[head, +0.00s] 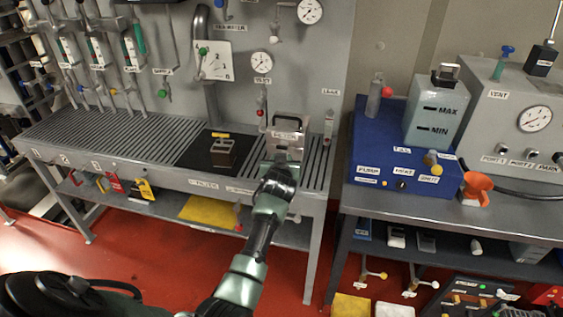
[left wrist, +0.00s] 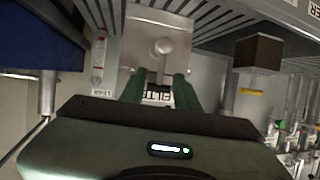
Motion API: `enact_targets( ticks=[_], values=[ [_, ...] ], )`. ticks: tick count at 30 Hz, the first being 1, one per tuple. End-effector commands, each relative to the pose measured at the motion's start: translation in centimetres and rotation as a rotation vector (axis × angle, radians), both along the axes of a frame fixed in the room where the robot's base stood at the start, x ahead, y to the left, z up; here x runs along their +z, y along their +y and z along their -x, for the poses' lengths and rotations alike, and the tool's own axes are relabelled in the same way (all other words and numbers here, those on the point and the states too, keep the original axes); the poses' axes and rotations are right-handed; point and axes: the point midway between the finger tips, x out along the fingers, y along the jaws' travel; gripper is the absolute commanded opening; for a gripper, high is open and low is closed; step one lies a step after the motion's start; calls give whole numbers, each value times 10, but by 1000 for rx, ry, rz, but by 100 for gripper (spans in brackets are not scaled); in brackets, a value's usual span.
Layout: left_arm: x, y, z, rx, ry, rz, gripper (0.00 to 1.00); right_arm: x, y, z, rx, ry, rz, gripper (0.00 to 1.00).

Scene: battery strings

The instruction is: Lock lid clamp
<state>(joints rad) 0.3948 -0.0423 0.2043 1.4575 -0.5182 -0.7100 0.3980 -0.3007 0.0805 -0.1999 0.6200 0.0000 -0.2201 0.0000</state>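The filter housing (head: 289,137) is a grey metal box with a white label and a dark arched bar on top, which looks like the lid clamp (head: 290,117). It stands at the right end of the slatted bench. My left gripper (head: 282,160) is at its near side, partly hiding its lower part. In the left wrist view the housing's pale metal plate (left wrist: 150,28) with a round knob (left wrist: 163,47) lies beyond my fingertips, seen upside down. My left fingers (left wrist: 160,84) are apart, with the label visible between them. I cannot tell whether they touch the housing. My right gripper is not in view.
A brown block (head: 223,151) sits on a black mat (head: 196,155) left of the housing. A gauge (head: 261,63) and hanging valve are behind it, and a clear leak tube (head: 328,126) is to its right. A blue pump unit (head: 372,150) stands on the right bench.

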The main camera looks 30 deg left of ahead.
Motion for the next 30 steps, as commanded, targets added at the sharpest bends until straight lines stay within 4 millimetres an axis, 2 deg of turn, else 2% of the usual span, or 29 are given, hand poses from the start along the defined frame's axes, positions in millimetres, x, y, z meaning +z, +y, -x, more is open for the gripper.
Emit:
enact_targets(
  ticks=[6,24,26,28,30],
  values=[
    [6,-8,15,0,1,0,31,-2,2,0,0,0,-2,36],
    [5,-9,19,0,8,0,31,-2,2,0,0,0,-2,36],
    [-3,-9,29,-3,30,-1,31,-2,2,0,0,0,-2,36],
    [-18,-13,51,-16,80,-2,31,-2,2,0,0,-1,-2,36],
    [-39,-21,85,-40,158,-1,31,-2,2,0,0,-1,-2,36]
  ],
)
